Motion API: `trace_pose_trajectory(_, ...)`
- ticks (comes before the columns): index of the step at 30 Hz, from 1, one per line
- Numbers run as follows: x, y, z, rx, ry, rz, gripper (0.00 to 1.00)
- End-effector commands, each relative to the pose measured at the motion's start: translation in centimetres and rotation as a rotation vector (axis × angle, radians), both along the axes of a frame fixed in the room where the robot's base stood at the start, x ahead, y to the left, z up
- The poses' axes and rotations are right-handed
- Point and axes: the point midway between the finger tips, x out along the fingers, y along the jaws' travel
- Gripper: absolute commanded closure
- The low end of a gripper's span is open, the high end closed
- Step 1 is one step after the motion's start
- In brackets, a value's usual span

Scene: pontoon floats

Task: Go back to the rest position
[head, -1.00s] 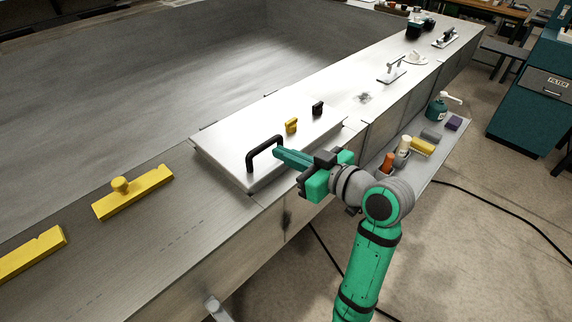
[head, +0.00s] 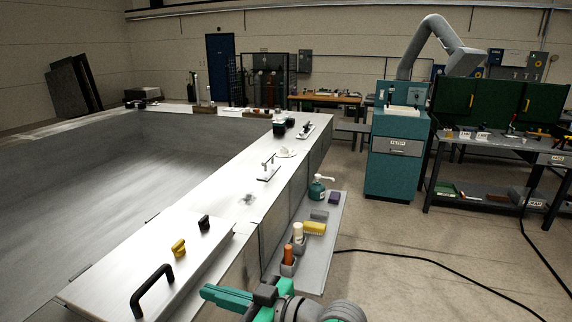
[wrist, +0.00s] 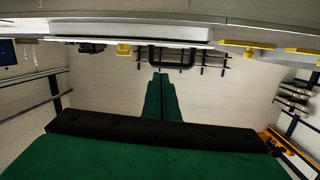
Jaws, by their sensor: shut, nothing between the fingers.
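My gripper (head: 228,297) is at the bottom of the head view, its green fingers pointing left. It is shut and empty. It stands just right of the white hatch plate (head: 120,262) with the black handle (head: 150,290), apart from it as far as I can tell. In the wrist view my two green fingers (wrist: 160,100) lie together, with the black handle (wrist: 172,62) beyond their tips.
A yellow knob (head: 179,248) and a black knob (head: 204,223) stand on the plate. A side shelf (head: 318,260) holds bottles, a yellow sponge (head: 315,228) and a teal pump bottle (head: 317,188). A teal filter cabinet (head: 395,165) stands behind. Open floor with a cable lies right.

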Motion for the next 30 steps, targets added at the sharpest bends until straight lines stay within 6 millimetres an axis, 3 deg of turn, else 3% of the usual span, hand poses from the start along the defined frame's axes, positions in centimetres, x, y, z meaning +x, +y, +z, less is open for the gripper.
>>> trace_pose_trajectory(9,2.1,-1.2,-9.1,0.183,0.190,-0.318,1.00)
trace_pose_trajectory(16,1.3,-3.5,-16.2,0.249,0.282,-0.557,1.00)
trace_pose_trajectory(23,-1.8,-6.6,-22.9,0.261,0.331,-0.783,1.00)
trace_pose_trajectory(30,-7.2,-10.0,-28.3,0.221,0.334,-0.988,1.00)
